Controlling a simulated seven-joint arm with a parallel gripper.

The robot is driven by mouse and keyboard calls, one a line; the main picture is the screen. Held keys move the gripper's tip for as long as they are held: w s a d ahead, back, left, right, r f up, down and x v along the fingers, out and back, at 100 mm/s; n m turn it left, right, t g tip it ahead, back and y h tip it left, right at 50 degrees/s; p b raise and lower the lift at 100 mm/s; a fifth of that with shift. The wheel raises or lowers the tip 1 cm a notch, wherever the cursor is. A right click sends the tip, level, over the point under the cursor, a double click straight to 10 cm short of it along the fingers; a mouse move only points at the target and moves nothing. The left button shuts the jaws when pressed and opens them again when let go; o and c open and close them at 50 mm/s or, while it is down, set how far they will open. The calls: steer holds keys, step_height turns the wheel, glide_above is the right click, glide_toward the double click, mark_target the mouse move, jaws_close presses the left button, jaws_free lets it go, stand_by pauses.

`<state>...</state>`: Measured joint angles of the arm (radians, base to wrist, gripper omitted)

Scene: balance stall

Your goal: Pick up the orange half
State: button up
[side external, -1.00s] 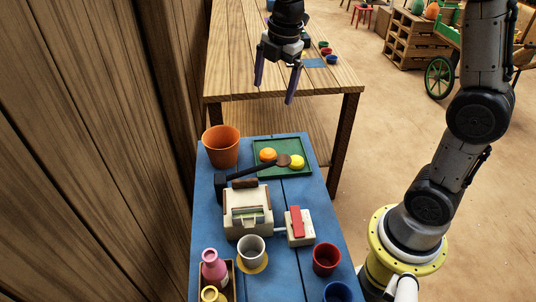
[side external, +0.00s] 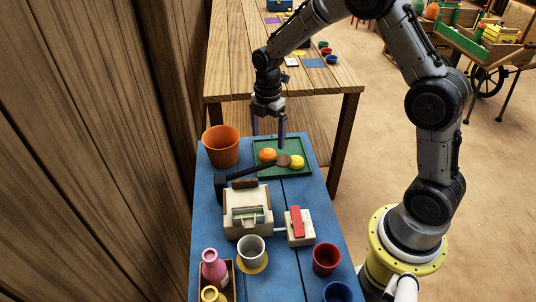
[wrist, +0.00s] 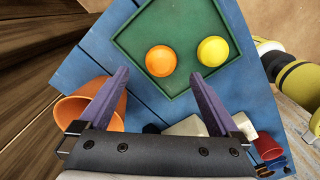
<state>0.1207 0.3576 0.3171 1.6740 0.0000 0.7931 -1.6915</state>
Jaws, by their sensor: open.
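The orange half (side external: 268,154) sits in the green tray (side external: 302,146), with its rounded side showing. A yellow half-round fruit (side external: 297,162) lies to its right. In the wrist view the orange half (wrist: 160,61) shows just beyond and between my fingertips, and the yellow one (wrist: 213,51) lies beyond the right fingertip. My gripper (side external: 268,138) is open and empty, pointing down above the back of the tray. In the wrist view my gripper (wrist: 160,73) has its two purple fingers wide apart, touching neither fruit.
An orange pot (side external: 221,147) stands left of the tray. A dark long-handled tool (side external: 250,172) overlaps the tray's front edge in the side view. A cream box device (side external: 247,212), cups and a pink bottle (side external: 214,265) stand nearer on the blue table (side external: 206,190).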

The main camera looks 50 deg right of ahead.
mark_target(269, 150)
steer(key=shift+s+d+f, duration=0.1)
steer(key=shift+f, duration=2.6)
steer(key=c, duration=1.4)
steer(key=shift+r, duration=0.15)
